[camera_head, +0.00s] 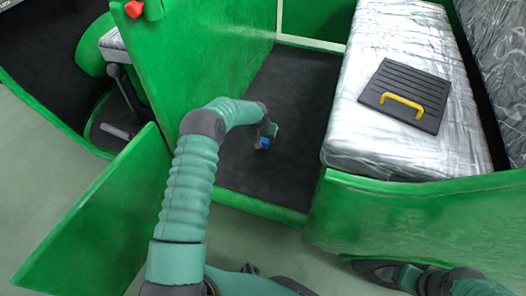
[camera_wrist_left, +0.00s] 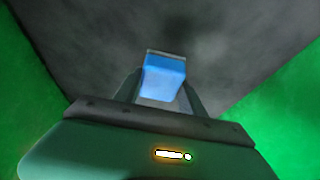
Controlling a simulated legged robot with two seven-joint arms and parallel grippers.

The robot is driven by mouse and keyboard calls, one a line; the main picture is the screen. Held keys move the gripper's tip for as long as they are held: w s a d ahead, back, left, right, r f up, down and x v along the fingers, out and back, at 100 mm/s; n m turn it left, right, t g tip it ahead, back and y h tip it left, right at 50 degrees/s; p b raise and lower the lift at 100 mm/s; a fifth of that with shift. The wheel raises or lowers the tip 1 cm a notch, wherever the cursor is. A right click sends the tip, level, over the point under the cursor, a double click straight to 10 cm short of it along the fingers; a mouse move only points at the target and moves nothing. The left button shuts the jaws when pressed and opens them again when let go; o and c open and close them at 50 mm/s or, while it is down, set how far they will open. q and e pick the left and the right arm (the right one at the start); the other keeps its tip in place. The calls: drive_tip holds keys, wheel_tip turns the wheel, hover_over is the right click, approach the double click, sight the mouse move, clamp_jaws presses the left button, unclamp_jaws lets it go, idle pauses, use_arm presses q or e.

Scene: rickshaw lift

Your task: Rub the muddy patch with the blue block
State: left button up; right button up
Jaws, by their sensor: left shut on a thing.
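My left gripper (camera_head: 265,139) reaches down into the green rickshaw's footwell, over its dark floor (camera_head: 290,95). It is shut on the blue block (camera_head: 264,143), which shows small at the fingertips. In the left wrist view the blue block (camera_wrist_left: 164,76) sits between the two fingers, with the grey floor (camera_wrist_left: 230,40) beyond it. I cannot tell whether the block touches the floor. A darker smudge (camera_wrist_left: 178,40) shows on the floor just past the block; I cannot tell for sure that it is the muddy patch. My right gripper is not clearly in view.
A silver-covered seat (camera_head: 385,145) stands right of the footwell, with a black board with a yellow handle (camera_head: 405,95) on it. A green partition (camera_head: 205,50) bounds the footwell on the left. An open green door (camera_head: 100,225) stands at the lower left.

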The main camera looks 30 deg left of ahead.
use_arm(q)
drive_tip(key=shift+a+r+p, duration=0.1)
drive_tip(key=shift+r+p, duration=1.4)
drive_tip(key=shift+r, duration=0.6)
